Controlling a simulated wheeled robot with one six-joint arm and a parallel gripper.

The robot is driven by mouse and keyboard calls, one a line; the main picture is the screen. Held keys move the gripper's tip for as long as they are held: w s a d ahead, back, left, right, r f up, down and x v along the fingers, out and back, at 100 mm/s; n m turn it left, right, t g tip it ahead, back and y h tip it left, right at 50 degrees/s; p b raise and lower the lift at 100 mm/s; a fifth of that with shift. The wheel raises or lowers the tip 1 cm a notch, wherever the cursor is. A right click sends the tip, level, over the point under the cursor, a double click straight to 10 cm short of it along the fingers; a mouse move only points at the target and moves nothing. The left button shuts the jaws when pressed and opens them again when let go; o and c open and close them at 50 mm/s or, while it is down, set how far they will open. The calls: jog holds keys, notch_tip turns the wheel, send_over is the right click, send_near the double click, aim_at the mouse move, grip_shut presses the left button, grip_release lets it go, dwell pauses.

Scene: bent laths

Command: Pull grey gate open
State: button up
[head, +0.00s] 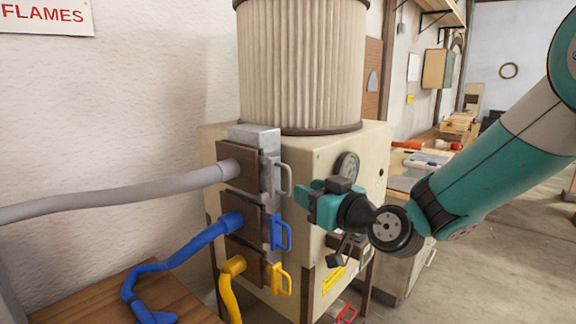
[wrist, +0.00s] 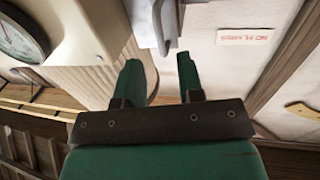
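The grey gate's handle (head: 286,181) stands out on the right side of the top brown hose port, where the grey hose joins. The handle also shows in the wrist view (wrist: 166,24), just beyond my fingertips and roughly between their lines. My green gripper (head: 303,194) is to the right of the handle, at about its lower end. In the wrist view my gripper (wrist: 160,66) has its two fingers apart with nothing between them. I see a gap between the fingertips and the handle. The gate plate itself is mostly hidden inside the brown port.
Blue (head: 281,234) and yellow (head: 281,280) gate handles sit below the grey one. A red handle (head: 346,314) is at the bottom. A gauge (head: 346,166) on the cream cabinet is close behind my gripper. The grey hose (head: 120,193) runs left.

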aim_at(290, 182)
jog(key=p+x, duration=0.3)
jog(key=x, duration=0.4)
grip_shut()
